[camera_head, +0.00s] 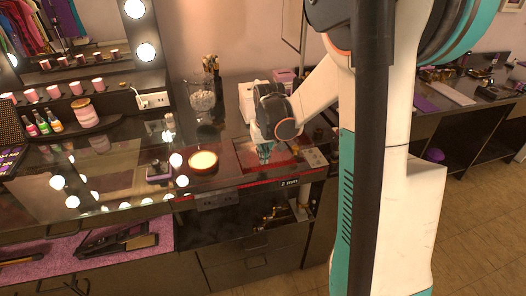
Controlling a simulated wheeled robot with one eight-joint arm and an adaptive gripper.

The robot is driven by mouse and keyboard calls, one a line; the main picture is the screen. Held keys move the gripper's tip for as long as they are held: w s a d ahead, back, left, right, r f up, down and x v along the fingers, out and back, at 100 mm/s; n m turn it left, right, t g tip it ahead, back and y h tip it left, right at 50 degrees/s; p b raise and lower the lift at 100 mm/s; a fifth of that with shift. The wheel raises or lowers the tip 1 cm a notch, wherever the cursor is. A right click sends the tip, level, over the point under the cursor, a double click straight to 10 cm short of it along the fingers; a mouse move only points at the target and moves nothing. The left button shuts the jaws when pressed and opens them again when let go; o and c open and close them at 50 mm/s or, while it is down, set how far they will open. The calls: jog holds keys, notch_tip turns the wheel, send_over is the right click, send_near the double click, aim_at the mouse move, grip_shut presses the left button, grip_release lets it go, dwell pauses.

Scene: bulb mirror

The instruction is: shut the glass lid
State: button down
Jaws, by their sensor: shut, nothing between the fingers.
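My gripper (264,153) is seen from the head camera, pointing down over the right part of the dark glossy counter. Its fingers look closed and empty, close above or touching a reddish rectangular glass-like panel (247,158). I cannot tell contact from this view. This panel may be the glass lid; it appears to lie nearly flat, and its hinge and any gap under it are not clear. A red strip runs along the counter's front edge below it, with a small "2 mm" label (289,183). My arm hides the area to the right.
A round lit bowl-like item (203,161) stands left of my gripper, with a small dark box (159,171) farther left. A glass jar (201,96) and brush holder stand behind. A bulb mirror is at back left. An open drawer (85,234) with pink lining juts out at front left.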

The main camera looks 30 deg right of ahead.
jog(key=shift+s+f+b, duration=0.25)
jog(key=shift+f+b, duration=0.3)
jog(key=shift+f, duration=0.3)
jog(key=shift+r, duration=0.1)
